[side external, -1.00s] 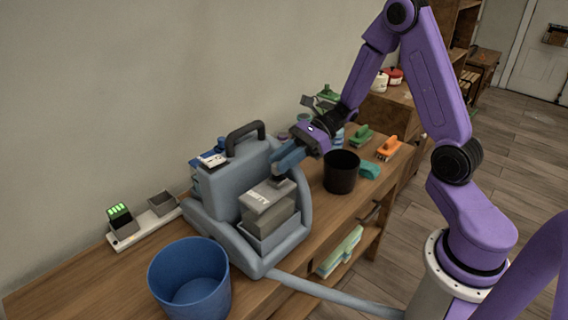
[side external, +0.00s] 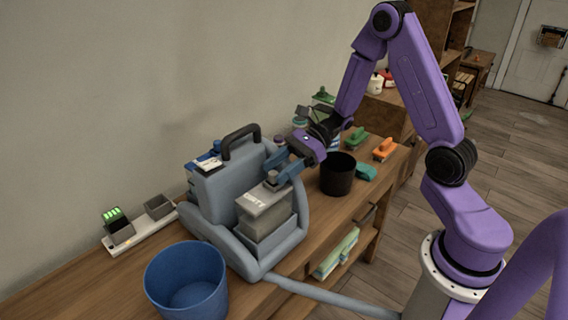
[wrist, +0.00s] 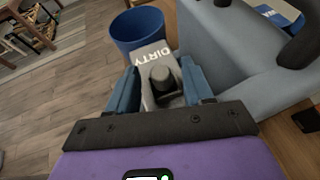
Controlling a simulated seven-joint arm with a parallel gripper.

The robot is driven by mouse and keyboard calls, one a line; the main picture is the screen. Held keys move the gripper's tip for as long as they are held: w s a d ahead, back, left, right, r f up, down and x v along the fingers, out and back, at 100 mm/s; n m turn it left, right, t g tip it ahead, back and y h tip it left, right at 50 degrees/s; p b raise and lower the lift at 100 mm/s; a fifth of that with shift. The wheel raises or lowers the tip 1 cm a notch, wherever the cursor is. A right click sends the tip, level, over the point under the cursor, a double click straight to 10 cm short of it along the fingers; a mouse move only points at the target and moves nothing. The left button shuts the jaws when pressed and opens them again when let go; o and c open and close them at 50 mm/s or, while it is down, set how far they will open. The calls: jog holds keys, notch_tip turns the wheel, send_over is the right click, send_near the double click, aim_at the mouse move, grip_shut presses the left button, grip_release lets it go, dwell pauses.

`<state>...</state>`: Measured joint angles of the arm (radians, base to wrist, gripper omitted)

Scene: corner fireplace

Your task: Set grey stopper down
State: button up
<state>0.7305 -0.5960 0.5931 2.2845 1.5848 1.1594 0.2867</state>
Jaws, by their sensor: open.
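The grey stopper (wrist: 163,78) stands upright on top of the grey tank (wrist: 150,58) marked DIRTY. In the side view the stopper (side external: 271,178) is small and partly covered by my fingers, and the tank (side external: 262,213) sits in the front of the blue-grey machine (side external: 222,192). My gripper (wrist: 160,72) is open, with one blue finger on each side of the stopper and a visible gap at both sides. In the side view my gripper (side external: 282,166) is low over the tank top. The stopper's underside is hidden.
A blue bucket (side external: 186,283) stands in front of the machine. The machine's black handle (side external: 240,138) rises close to my gripper. A black cup (side external: 338,175) and several brushes stand to the right. A charger strip (side external: 142,228) lies at the left.

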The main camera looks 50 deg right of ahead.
jog(key=v, duration=1.7)
jog(key=s+a+n+g+h, duration=0.1)
jog(key=s+a+n+h, duration=0.3)
jog(key=s+n, duration=0.3)
jog(key=s+a+f+n+g+h, duration=0.1)
jog(key=s+a+n+h, duration=0.3)
jog(key=n, duration=0.9)
jog(key=s+a+n+g+h, duration=0.2)
jog(key=s+a+n+h, duration=0.2)
jog(key=s+a+n, duration=0.3)
jog(key=s+n, duration=0.3)
jog(key=n, duration=0.1)
jog(key=shift+s+f+h, duration=0.2)
jog(key=shift+f+h, duration=0.05)
jog(key=shift+h, duration=0.15)
jog(key=shift+o, duration=0.6)
jog(key=n, duration=0.2)
jog(key=shift+s+a+r+n+t, duration=0.15)
jog(key=shift+s+a+n+t, duration=0.15)
jog(key=shift+s+t, duration=0.1)
